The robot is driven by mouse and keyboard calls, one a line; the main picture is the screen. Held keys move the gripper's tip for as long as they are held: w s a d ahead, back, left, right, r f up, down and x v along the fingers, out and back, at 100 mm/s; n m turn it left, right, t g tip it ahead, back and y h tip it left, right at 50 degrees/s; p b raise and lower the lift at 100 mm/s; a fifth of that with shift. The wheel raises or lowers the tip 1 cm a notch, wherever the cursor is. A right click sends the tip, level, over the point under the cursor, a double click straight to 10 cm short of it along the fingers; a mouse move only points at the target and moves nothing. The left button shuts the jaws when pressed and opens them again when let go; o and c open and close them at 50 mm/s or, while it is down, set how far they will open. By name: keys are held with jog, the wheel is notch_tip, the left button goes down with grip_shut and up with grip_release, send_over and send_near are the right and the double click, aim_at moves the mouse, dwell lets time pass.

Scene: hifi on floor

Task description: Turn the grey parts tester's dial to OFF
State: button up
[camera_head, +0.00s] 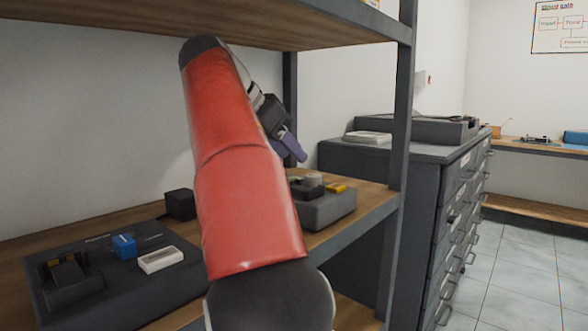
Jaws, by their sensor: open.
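A grey box (330,208), which looks like the parts tester, sits on the middle shelf near its right end. A round grey knob (312,180) and a yellow piece (336,187) show on its top; I cannot read any dial marking. My red arm hides its left part. My gripper (291,148) is behind the arm, above the grey box and apart from it. Its purple fingers point down and to the right. It is open, and I see nothing held in it.
A dark tray (150,297) with a blue block (124,246), a white block (161,260) and a black holder fills the shelf's left. A small black box (180,204) stands behind. The upper shelf (200,22) and right post (401,120) bound the space. A drawer cabinet (400,151) stands right.

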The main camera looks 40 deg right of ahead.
aim_at(313, 175)
jog(key=b+x, duration=0.1)
jog(key=x, duration=0.6)
jog(key=shift+s+d+f+b, duration=0.15)
jog(key=shift+s+b, duration=0.1)
jog(key=shift+b, duration=0.15)
jog(key=c, duration=0.7)
jog(key=shift+n+t, duration=0.3)
jog(key=shift+n, duration=0.1)
jog(key=n+t, duration=0.1)
jog(key=n+t+b, duration=0.1)
jog(key=n, duration=0.1)
jog(key=shift+s+t, duration=0.3)
jog(key=shift+t, duration=0.1)
jog(key=shift+s+n+t+y+p, duration=0.1)
jog(key=shift+n+t+y+p, duration=0.35)
jog(key=shift+n+t, duration=0.6)
jog(key=shift+s+n+t+y+p, duration=0.1)
jog(key=shift+n+t+y+p, duration=0.3)
jog(key=shift+n, duration=1.15)
jog(key=shift+d, duration=0.1)
